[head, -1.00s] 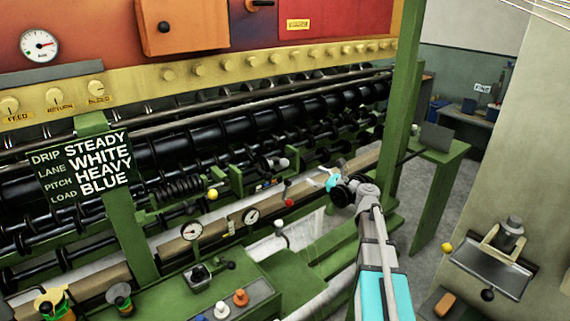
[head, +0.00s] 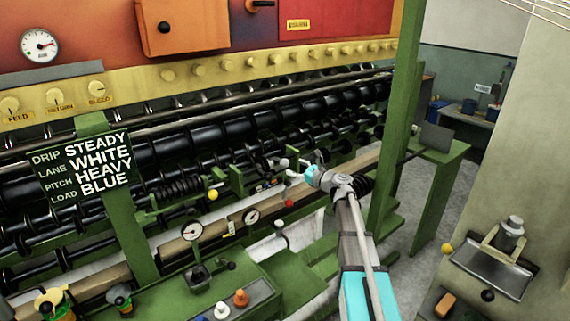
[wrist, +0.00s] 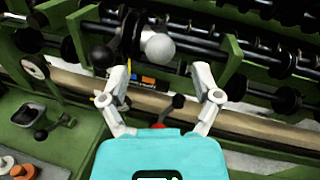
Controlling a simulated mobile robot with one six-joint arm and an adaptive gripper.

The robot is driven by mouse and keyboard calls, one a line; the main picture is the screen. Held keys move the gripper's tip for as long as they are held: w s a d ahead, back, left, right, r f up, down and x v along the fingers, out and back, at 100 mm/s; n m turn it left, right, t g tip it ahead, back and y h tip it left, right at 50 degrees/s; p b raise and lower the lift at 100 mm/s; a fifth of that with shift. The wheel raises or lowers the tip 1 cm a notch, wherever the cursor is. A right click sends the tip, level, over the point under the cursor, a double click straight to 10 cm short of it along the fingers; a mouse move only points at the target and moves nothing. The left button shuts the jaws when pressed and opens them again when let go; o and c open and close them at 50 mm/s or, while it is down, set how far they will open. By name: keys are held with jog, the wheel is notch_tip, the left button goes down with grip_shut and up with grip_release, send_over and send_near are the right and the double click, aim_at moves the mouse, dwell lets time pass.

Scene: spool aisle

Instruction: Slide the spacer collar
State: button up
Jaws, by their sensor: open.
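The likely spacer collar is a dark disc (wrist: 130,38) on a metal rod at the top of the wrist view, with a pale grey ball knob (wrist: 160,47) beside it. That grey knob also shows small in the head view (head: 283,163), left of my gripper. My gripper (head: 299,168) is at the machine's front, just right of this rod area. In the wrist view my gripper (wrist: 166,82) is open and empty, its two pale fingers apart below the knob. I cannot tell whether the knob is fixed to the collar. The gripper touches neither.
A black ball knob (wrist: 102,57) stands by the left finger. A black lever (wrist: 176,103) and colored blocks lie between the fingers. Green brackets (wrist: 230,65) flank the rod. A green post (head: 396,130) rises right of the arm. A panel with gauges (head: 191,231) is at left.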

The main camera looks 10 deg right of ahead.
aim_at(288, 164)
jog(key=shift+x, duration=2.6)
jog(key=shift+c, duration=0.2)
grip_shut()
